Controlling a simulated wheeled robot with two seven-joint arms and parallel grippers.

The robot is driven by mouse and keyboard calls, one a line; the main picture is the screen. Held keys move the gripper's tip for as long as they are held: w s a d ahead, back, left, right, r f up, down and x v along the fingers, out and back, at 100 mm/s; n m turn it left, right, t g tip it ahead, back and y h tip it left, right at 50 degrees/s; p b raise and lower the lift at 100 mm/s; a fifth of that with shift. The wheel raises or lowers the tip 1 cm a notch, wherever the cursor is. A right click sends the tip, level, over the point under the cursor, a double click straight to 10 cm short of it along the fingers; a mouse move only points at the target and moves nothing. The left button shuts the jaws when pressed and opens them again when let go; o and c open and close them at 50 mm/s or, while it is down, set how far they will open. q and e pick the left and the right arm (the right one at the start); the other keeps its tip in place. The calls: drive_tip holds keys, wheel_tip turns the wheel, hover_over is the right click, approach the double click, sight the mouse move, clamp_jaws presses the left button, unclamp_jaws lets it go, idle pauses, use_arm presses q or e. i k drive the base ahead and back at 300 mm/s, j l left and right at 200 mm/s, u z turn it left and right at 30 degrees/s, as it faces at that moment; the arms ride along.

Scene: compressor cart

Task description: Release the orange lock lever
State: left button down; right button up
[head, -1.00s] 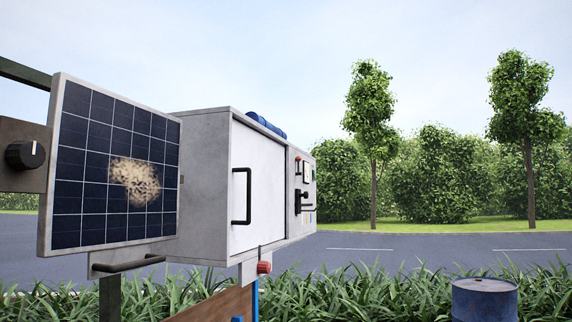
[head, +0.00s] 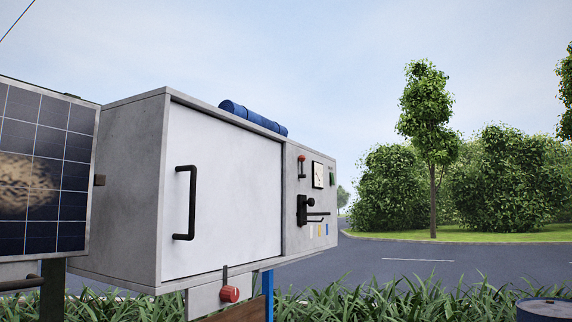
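On the control panel (head: 321,254) at the right end of the grey cabinet is a small lever with an orange-red tip (head: 301,159), seen at an angle. Its dark stem hangs below the tip. I cannot tell for sure whether this is the orange lock lever. A red knob (head: 229,294) sits on a grey bracket under the cabinet, with a thin dark upright piece beside it. Neither of my grippers is in view.
The cabinet's white door (head: 235,190) is shut and has a black handle (head: 185,203). A black handle mechanism (head: 303,209) and a gauge (head: 318,175) are on the panel. A solar panel (head: 40,225) stands at left, a blue barrel (head: 548,310) at lower right. Grass lies in front.

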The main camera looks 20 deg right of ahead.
sight(301, 158)
drive_tip(key=i+l, duration=0.15)
drive_tip(key=l, duration=0.45)
drive_tip(key=i+l+u, duration=0.1)
drive_tip(key=l, duration=0.45)
drive_tip(key=i+l, duration=0.15)
drive_tip(key=l, duration=0.45)
drive_tip(key=i+l+u, duration=0.1)
drive_tip(key=l, duration=0.5)
drive_tip(key=i+l, duration=0.15)
drive_tip(key=l, duration=0.45)
drive_tip(key=i+l, duration=0.1)
drive_tip(key=l, duration=0.5)
drive_tip(key=i+l+u, duration=0.1)
drive_tip(key=l, duration=0.5)
